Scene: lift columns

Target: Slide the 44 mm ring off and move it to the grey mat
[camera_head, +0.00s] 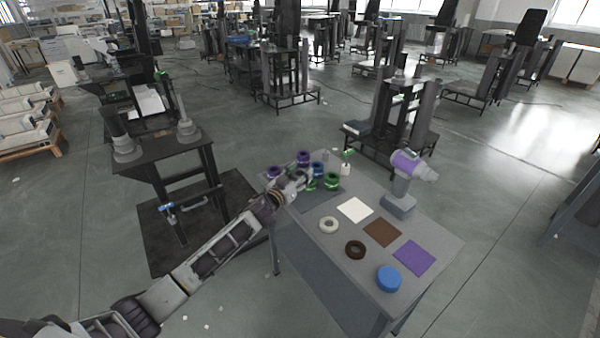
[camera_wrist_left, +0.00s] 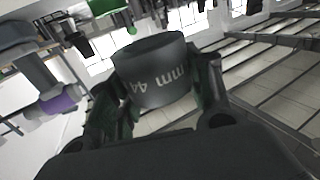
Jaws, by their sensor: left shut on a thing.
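In the left wrist view, a dark grey ring or sleeve (camera_wrist_left: 152,70) marked "44 mm", upside down in the picture, sits between the two fingers of my left gripper (camera_wrist_left: 158,92). The gripper is shut on it. In the head view my left gripper (camera_head: 305,180) is over the far left part of the table, among coloured rings; the grey ring cannot be made out there. A dark grey mat (camera_head: 322,196) lies just in front of the gripper, partly hidden by it. I cannot tell whether the ring is clear of any post. My right gripper is not in view.
Purple (camera_head: 303,157), blue (camera_head: 318,169) and green (camera_head: 331,181) rings stand close by the gripper. White (camera_head: 355,209), brown (camera_head: 382,232) and purple (camera_head: 414,257) mats lie on the table (camera_head: 325,268).

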